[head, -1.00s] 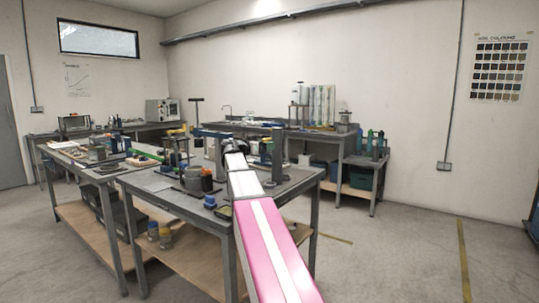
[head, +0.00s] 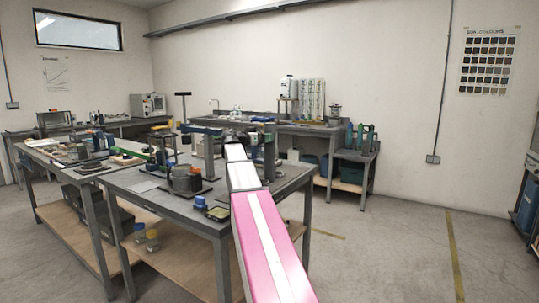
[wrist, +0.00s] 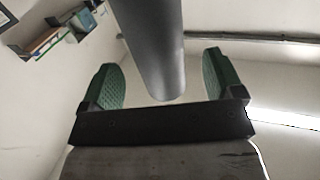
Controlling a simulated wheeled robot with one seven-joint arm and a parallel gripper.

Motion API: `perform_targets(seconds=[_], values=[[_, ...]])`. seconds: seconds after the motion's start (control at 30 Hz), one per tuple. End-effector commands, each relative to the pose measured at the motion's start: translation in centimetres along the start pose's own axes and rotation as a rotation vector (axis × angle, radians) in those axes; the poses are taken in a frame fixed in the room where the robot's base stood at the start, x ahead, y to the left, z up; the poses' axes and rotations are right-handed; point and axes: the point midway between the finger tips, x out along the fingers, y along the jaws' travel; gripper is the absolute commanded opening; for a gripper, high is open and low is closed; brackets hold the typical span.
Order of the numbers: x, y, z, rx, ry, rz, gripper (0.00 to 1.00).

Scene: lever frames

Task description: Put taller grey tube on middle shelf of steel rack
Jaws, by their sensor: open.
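In the wrist view a smooth grey tube (wrist: 150,45) comes down from the top between the two green-padded fingers of my gripper (wrist: 161,82). The gripper is open, with a gap on each side of the tube. The tube's upper part is out of that view. In the head view my arm reaches over the near workbench, and its dark end (head: 236,139) is small and partly hidden. A grey upright cylinder (head: 269,150) stands just right of it; I cannot tell if it is the same tube. A steel frame (head: 532,190), possibly the rack, is cut off at the right edge.
The near workbench (head: 165,205) holds a clamp stand (head: 208,158), dark pots (head: 186,180) and a blue-capped jar (head: 200,203). A side bench with green bottles (head: 362,136) stands behind. Open floor (head: 400,240) lies to the right.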

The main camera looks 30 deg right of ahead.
Motion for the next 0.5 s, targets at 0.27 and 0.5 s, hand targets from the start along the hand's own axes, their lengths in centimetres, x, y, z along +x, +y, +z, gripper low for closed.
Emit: perform_targets(seconds=[0.27,0.5], values=[[3.9,0.1,-0.5,0.001,-0.001,0.002,0.86],[4.3,0.2,-0.5,0.0,-0.001,0.001,0.86]])
